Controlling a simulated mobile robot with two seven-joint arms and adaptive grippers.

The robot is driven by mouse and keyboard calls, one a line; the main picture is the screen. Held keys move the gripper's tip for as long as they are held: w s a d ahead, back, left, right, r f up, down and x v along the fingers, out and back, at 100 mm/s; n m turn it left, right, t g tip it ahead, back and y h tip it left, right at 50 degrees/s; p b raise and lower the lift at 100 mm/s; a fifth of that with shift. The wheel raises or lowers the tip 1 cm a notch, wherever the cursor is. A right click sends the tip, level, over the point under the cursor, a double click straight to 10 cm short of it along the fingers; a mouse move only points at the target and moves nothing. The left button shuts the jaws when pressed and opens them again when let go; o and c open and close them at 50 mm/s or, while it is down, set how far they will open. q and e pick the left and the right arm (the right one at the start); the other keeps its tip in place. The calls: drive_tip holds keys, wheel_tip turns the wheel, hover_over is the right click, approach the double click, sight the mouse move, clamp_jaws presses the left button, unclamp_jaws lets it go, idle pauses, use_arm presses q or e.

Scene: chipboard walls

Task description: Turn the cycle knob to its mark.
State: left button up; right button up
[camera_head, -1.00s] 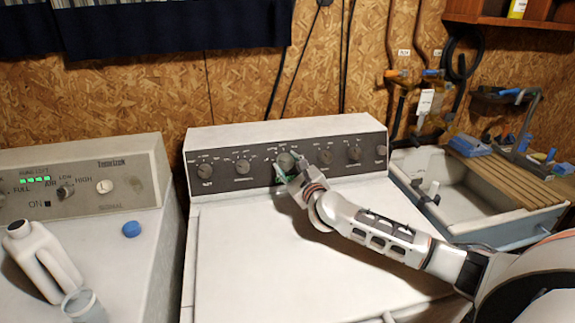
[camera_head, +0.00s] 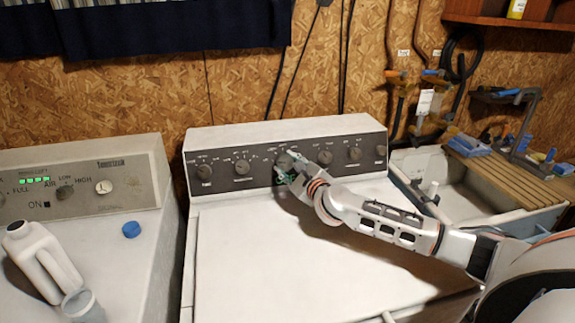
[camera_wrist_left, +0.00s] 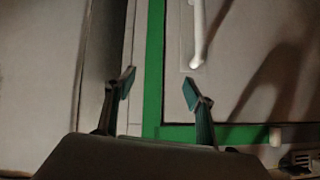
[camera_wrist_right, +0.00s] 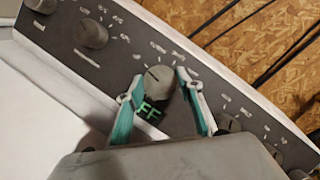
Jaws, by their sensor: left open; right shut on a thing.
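The knob in the middle of the washer's control panel (camera_head: 225,178) is a dark grey dial; it shows in the head view (camera_head: 284,160) and larger in the right wrist view (camera_wrist_right: 159,80). My right gripper (camera_head: 287,170) is shut on this knob, with one teal-padded finger on each side of it in the right wrist view (camera_wrist_right: 155,90). A small green-lit display sits just below the knob there. Printed marks surround the knob, but they are too small to read. My left gripper (camera_wrist_left: 158,80) is open and empty in the left wrist view, in front of a green-edged panel.
Several other knobs (camera_head: 354,154) line the same panel. A second machine with a white jug (camera_head: 42,255), a cup (camera_head: 84,306) and a blue cap (camera_head: 131,229) stands at the left. A sink (camera_head: 470,205) is at the right. The washer's top (camera_head: 250,250) is clear.

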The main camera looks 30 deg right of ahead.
drive_tip(key=o, duration=1.1)
drive_tip(key=s, duration=0.8)
drive_tip(key=s+r, duration=0.1)
drive_tip(key=s, duration=0.3)
drive_tip(key=shift+r, duration=0.1)
